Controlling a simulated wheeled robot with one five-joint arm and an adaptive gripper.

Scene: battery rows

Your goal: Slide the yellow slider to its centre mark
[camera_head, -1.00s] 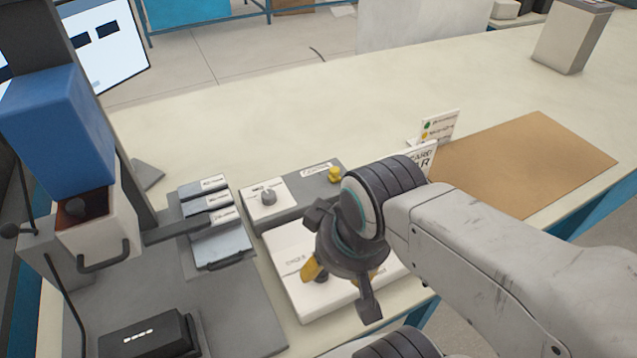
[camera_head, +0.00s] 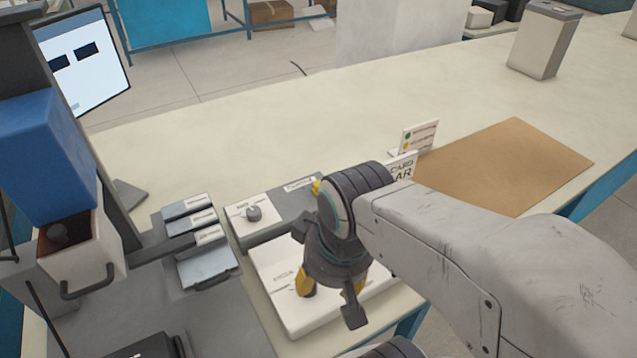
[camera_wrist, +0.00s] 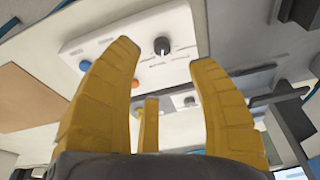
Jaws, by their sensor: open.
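The yellow slider (camera_head: 316,187) shows as a small yellow knob at the right part of a grey panel (camera_head: 277,228) in the head view. My wrist partly hides it, and its centre mark cannot be made out. My gripper (camera_head: 330,287) is open and points down over a white panel in front of the grey one, apart from the slider. In the wrist view its two yellow fingers are spread (camera_wrist: 162,50) with nothing clearly held between them. A narrow yellow upright shape stands between them; I cannot tell whether it is a finger or something else.
The white panel (camera_head: 278,280) lies below my gripper. It has a dark knob (camera_wrist: 162,45), a blue button (camera_wrist: 86,65) and an orange button (camera_wrist: 135,83). A white knob plate (camera_head: 236,209) and blue-grey trays (camera_head: 205,268) are at left.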

